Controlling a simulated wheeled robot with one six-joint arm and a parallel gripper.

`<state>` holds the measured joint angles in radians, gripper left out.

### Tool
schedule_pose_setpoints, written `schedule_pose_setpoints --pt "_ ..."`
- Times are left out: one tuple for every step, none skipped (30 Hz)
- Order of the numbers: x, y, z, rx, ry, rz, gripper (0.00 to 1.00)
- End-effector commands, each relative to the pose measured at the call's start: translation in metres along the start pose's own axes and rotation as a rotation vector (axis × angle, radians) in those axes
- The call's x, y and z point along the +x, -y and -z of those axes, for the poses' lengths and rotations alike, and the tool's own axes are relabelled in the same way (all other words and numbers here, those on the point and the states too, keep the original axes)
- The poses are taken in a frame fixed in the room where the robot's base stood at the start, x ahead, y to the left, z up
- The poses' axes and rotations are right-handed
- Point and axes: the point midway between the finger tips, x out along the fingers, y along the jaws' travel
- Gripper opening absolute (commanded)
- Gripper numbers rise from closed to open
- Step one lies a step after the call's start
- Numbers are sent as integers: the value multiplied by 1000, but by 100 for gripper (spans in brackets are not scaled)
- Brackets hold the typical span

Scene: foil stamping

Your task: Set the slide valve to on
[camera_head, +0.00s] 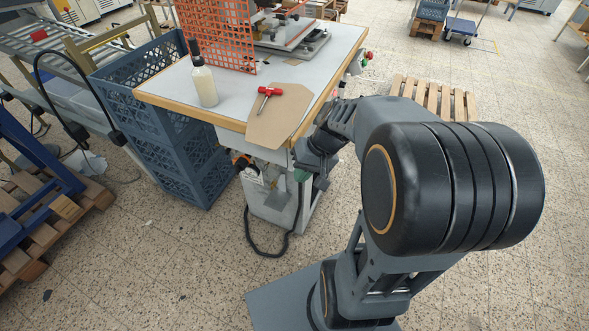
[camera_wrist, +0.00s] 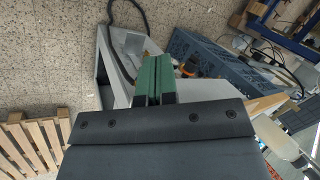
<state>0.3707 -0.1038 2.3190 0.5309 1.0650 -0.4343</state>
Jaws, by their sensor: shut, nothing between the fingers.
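My gripper (camera_wrist: 155,60) shows in the wrist view with its two green fingers pressed together and nothing between them. In the head view its green tip (camera_head: 301,175) is just under the table's front edge, beside the light grey cabinet (camera_head: 272,208). The slide valve is not clearly seen in either view. A small orange-and-black part (camera_head: 241,161) sits below the table edge, left of my gripper. An orange part (camera_wrist: 188,68) also shows in the wrist view, just right of the fingertips. I cannot tell whether it belongs to the valve, nor its setting.
The table (camera_head: 155,94) carries a bottle (camera_head: 204,82), a brown sheet (camera_head: 272,128) and a red-handled tool (camera_head: 267,93). Blue crates (camera_head: 189,158) stand left of the cabinet. A black hose (camera_head: 262,251) loops at the floor. A wooden pallet (camera_head: 440,98) lies right; the front floor is clear.

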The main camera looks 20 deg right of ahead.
Motion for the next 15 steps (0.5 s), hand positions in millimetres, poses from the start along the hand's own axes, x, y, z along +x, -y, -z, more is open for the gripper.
schedule_pose_setpoints --pt "18 -22 15 70 7 97 0" --pt "24 -32 24 102 0 156 0" --pt "30 -44 36 139 -17 233 0" --pt "34 -55 44 166 -35 289 0" --pt "38 -65 52 191 -58 341 0" --pt "42 -78 62 220 -89 404 0" --pt "44 -88 69 238 -116 444 0" --pt "46 -98 74 256 -142 481 0" --pt "49 -111 82 279 -179 525 0" --pt "51 -121 86 295 -206 556 0" --pt "52 -130 90 309 -233 583 0" --pt "54 -142 96 327 -270 615 0" --pt "56 -151 99 340 -296 637 0" --pt "56 -160 102 350 -322 656 0" --pt "57 -169 105 363 -354 677 0"
